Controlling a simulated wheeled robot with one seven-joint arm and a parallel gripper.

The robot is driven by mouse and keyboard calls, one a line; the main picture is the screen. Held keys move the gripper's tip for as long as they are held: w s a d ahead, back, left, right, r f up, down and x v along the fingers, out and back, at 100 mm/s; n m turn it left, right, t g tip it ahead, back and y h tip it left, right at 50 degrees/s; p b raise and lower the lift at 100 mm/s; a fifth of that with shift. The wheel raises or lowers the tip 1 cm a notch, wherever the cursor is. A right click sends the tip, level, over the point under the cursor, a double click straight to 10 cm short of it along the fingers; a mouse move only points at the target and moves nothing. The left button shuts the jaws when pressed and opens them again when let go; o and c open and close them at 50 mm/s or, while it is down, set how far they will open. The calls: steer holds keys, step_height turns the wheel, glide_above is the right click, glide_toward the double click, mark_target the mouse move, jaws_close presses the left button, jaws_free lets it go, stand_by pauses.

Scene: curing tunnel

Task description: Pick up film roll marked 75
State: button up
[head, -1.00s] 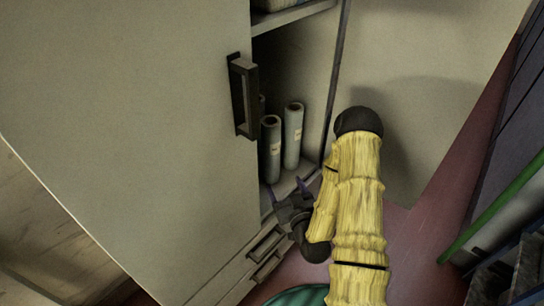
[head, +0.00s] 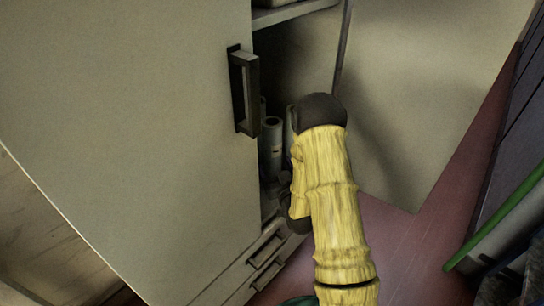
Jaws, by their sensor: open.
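Grey film rolls stand upright on the lower shelf inside the cabinet in the head view. The nearer left roll (head: 272,147) shows its hollow top and a small pale label too small to read. A second roll (head: 289,126) is just right of it, mostly hidden behind my yellow arm. A sliver of another roll shows behind the cabinet door's edge. I cannot tell which roll is marked 75. My gripper (head: 270,187) is open, low in the cabinet opening in front of the rolls. It is dark and partly hidden by my arm, and I see nothing held in it.
The left cabinet door (head: 130,120) with a dark handle (head: 243,92) stands close left of the opening. Another pale door or panel (head: 430,90) is on the right. An upper shelf (head: 293,12) crosses above the rolls. Drawers (head: 262,262) lie below.

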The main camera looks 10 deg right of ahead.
steer(key=shift+w, duration=0.3)
steer(key=shift+w, duration=0.1)
steer(key=w, duration=0.3)
steer(key=w+b, duration=0.1)
steer(key=w, duration=0.1)
steer(key=shift+a+r, duration=0.2)
steer(key=shift+r, duration=0.05)
steer(key=shift+c, duration=0.7)
steer(key=c, duration=1.2)
step_height(320, 180, up, 10)
steer(key=p, duration=0.3)
steer(key=shift+c, duration=0.2)
